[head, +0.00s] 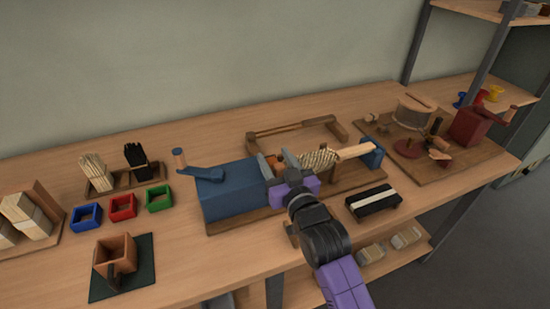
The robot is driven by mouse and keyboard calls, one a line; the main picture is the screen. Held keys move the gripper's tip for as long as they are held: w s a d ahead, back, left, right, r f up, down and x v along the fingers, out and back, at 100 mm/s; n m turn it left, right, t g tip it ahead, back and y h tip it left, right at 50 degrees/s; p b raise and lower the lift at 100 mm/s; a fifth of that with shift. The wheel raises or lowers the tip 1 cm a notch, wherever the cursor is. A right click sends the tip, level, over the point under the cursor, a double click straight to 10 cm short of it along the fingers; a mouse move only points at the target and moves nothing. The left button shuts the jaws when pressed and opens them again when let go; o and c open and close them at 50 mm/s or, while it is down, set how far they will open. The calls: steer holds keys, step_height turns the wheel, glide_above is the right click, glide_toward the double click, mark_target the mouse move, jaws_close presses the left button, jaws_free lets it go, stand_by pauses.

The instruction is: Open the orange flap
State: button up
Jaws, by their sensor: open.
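My gripper (280,162) is over the middle of the bench, at the right end of the blue machine housing (228,188). Its two grey fingers stand apart and look open. A small orange-brown part (278,168), possibly the orange flap, shows between and behind the fingers. Whether the fingers touch it, and whether it is open or shut, I cannot tell. My purple gripper body and black wrist hide the near side of this spot. To the right, a bristly tan piece (318,159) and a light wooden handle (353,151) lie in line with the housing.
A blue crank (200,172) sticks out left of the housing. A black block with a white strip (373,201) lies right of my wrist. Blue (87,217), red (123,207) and green (159,198) trays stand left. A wooden frame (297,131) lies behind.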

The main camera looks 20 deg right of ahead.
steer(key=shift+w, duration=0.25)
jaws_close()
stand_by(1.4)
